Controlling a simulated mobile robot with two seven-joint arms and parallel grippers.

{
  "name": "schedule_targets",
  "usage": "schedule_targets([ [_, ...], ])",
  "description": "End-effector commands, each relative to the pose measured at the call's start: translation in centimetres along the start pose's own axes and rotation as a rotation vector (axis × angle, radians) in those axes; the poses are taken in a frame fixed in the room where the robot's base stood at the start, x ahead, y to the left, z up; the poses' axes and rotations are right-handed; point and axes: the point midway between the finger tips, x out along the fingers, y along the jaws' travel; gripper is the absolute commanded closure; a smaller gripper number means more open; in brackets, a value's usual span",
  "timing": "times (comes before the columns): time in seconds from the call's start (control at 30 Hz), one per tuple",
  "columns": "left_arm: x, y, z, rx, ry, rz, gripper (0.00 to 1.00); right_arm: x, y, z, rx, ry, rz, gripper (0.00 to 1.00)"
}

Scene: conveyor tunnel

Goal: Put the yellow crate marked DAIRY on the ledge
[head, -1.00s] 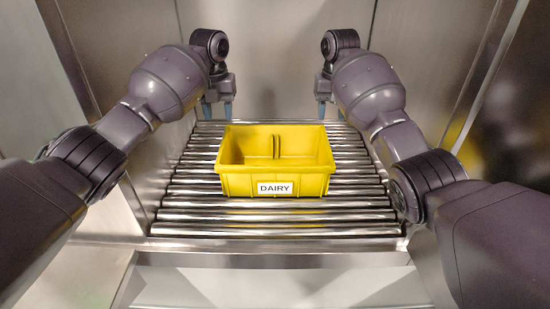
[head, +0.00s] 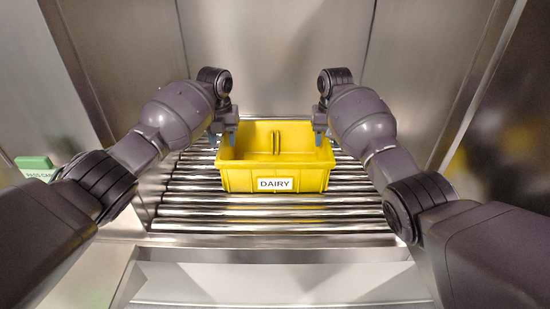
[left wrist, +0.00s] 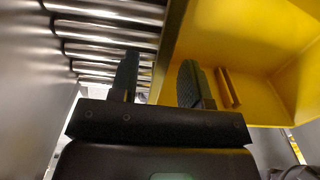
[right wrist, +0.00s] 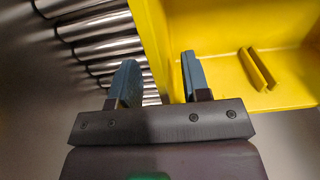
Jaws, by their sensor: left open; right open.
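The yellow crate (head: 240,181) marked DAIRY stands upright and empty on the steel rollers. My left gripper (head: 224,136) is open at the crate's left side wall; in the left wrist view (left wrist: 157,70) one finger is over the rollers and the other over the crate's inside. My right gripper (head: 319,132) is open at the right side wall; in the right wrist view (right wrist: 158,72) its fingers likewise lie either side of that wall's rim. Neither is closed on the crate. A flat steel surface (head: 275,285) lies in front of the rollers; I cannot tell whether it is the ledge.
The roller bed (head: 275,226) has free room in front of the crate. Steel walls close in the left, right and back (head: 275,55). A green-topped card sign (head: 34,164) is at the far left, partly behind my left arm.

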Motion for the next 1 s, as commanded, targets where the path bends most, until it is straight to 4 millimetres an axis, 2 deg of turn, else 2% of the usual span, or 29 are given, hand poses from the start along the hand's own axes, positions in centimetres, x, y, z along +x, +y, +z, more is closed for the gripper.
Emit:
schedule_targets([
  [0.13, 0.93, -0.02, -0.03, 0.000, 0.000, 0.000, 0.57, 0.85, -0.02, 0.00, 0.000, 0.000, 0.000, 0.57],
  [0.47, 1.13, 0.00, -0.02, 0.000, 0.000, 0.001, 0.57, 1.07, -0.03, 0.00, 0.000, 0.000, 0.000, 0.57],
  [0.57, 1.11, 0.00, -0.02, 0.000, 0.000, 0.001, 0.69, 1.06, -0.03, 0.01, 0.000, 0.000, 0.000, 0.69],
  [0.77, 1.09, 0.01, -0.01, 0.000, 0.000, 0.001, 1.00, 1.05, -0.03, 0.01, 0.000, 0.000, 0.000, 1.00],
  [1.0, 1.07, 0.01, -0.01, 0.000, 0.000, 0.001, 1.00, 1.04, -0.03, 0.00, 0.000, 0.000, 0.000, 1.00],
])
